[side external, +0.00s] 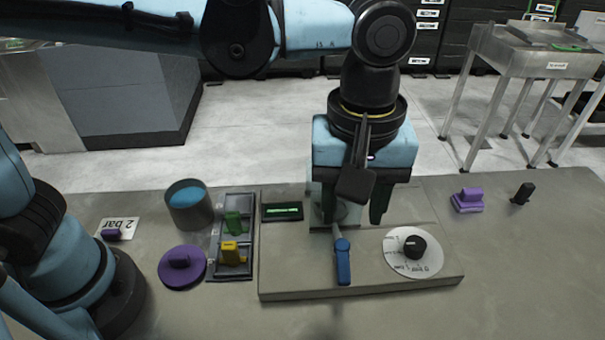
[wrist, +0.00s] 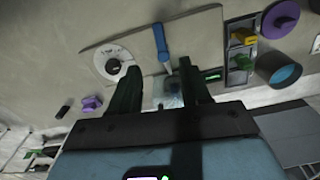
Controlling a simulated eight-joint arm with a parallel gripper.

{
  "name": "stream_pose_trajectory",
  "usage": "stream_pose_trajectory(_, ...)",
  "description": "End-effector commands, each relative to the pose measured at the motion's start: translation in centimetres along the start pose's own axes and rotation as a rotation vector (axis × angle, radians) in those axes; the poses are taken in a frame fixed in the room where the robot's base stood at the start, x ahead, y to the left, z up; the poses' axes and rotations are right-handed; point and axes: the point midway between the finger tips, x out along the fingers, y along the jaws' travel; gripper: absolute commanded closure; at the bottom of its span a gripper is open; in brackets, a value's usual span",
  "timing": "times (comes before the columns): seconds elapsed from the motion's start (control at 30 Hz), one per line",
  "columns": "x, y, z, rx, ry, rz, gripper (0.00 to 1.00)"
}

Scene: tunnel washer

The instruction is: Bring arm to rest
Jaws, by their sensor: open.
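My gripper (side external: 350,205) points down above the grey board with the blue-handled valve. Its two dark fingers also show in the wrist view (wrist: 160,88). They are spread apart with nothing held between them. The blue valve handle (side external: 342,262) lies in front of the fingers, toward the board's front edge. The clear part behind the handle is partly hidden by my gripper in the side view. Whether the fingers touch anything there, I cannot tell.
The board (side external: 290,282) carries a black knob (side external: 415,245) on a white dial and a small green display (side external: 282,212). To the left are a tray (side external: 216,268) with green and yellow pieces, a purple lid (side external: 182,276) and a pot (side external: 188,212). Purple (side external: 467,200) and black (side external: 523,193) pieces stand right.

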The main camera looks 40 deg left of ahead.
Motion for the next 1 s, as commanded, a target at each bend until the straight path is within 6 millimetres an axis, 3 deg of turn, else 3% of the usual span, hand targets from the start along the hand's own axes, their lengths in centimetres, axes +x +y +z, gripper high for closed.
stream_pose_trajectory(0.17, -0.3, -2.9, -4.5, 0.089, 0.031, 0.088, 0.53)
stream_pose_trajectory(0.3, -0.1, -6.9, -8.9, 0.21, 0.109, 0.181, 0.53)
stream_pose_trajectory(0.5, 0.9, -13.0, -13.7, 0.391, 0.288, 0.256, 0.53)
stream_pose_trajectory(0.73, 2.7, -18.9, -16.7, 0.566, 0.501, 0.234, 0.53)
stream_pose_trajectory(1.0, 3.6, -21.2, -17.6, 0.647, 0.593, 0.194, 0.53)
